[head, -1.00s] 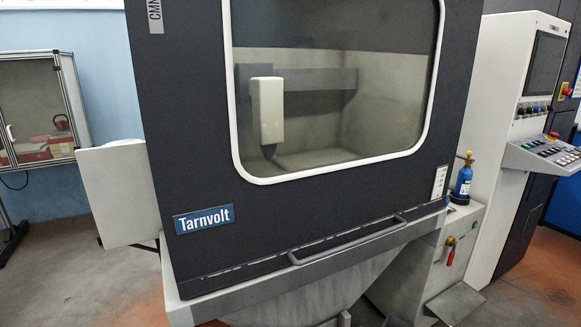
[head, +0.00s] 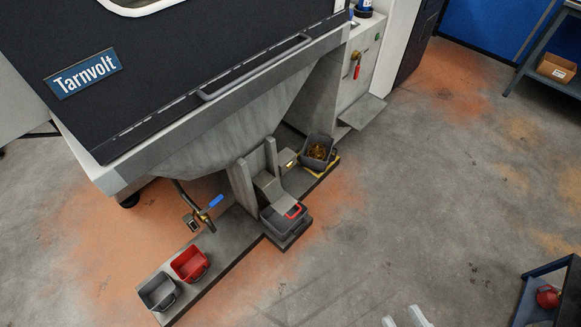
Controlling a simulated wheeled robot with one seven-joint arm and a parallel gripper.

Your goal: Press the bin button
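No button clearly marked for a bin can be made out. A small block with a yellowish patch (head: 290,163) sits beside the metal chute under the machine; I cannot tell whether it is a button. A dark grey bin (head: 284,222) with a red handle stands below the chute. Another grey bin (head: 318,153) holds brass-coloured pieces. A red bin (head: 190,263) and a grey bin (head: 158,292) stand at the lower left. Two pale pieces, apart, cut the bottom edge right of centre; they may be part of my gripper, far from the bins.
The dark Tarnvolt machine (head: 200,75) overhangs the bins, with its door handle (head: 255,68) along the front. A blue-handled valve (head: 210,205) hangs beneath. A dark cart (head: 552,290) stands at lower right, a shelf with a cardboard box (head: 556,68) at upper right. Floor between is clear.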

